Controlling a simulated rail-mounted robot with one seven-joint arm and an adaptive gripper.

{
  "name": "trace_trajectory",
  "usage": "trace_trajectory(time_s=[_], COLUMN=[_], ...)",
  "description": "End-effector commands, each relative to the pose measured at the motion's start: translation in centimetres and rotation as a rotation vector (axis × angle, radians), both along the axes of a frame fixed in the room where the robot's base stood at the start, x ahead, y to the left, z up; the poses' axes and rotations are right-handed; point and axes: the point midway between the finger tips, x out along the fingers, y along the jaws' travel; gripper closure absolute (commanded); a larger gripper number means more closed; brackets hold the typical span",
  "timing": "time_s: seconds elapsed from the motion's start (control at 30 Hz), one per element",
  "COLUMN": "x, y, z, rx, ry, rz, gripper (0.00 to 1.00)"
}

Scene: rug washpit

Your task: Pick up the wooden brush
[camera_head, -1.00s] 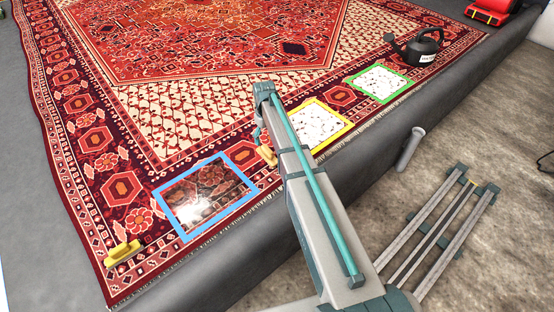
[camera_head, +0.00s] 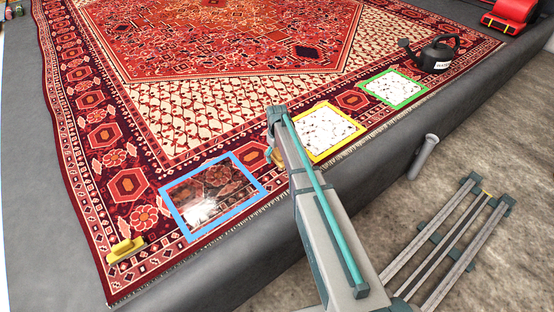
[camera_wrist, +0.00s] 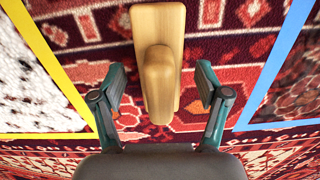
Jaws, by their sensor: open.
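The wooden brush (camera_wrist: 159,60) lies on the patterned rug in the wrist view, with a raised handle along its top. My gripper (camera_wrist: 158,88) is open, with one finger on each side of the brush's near part and gaps between fingers and wood. Whether the fingertips are down at brush height I cannot tell. In the head view the brush (camera_head: 275,156) is mostly hidden behind my arm, with only a small part showing between the blue and yellow frames.
A blue frame (camera_head: 174,211) lies left of the brush and a yellow frame (camera_head: 352,138) right. Further right are a green frame (camera_head: 419,98) and a black watering can (camera_head: 437,56). A yellow brush-like object (camera_head: 125,249) lies at the rug's left corner. The pit's grey edge runs in front.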

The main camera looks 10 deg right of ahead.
Motion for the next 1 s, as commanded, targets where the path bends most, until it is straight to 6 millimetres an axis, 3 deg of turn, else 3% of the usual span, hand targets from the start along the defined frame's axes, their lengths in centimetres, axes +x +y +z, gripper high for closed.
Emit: trace_trajectory(time_s=[0.23,0.63,1.0], x=[0.0,-0.01,-0.01], y=[0.02,0.03,0.03], z=[-0.19,-0.18,0.22], rx=[0.0,0.0,0.0], ry=[-0.001,0.0,0.0], rz=[0.0,0.0,0.0], gripper=[0.27,0.93,0.96])
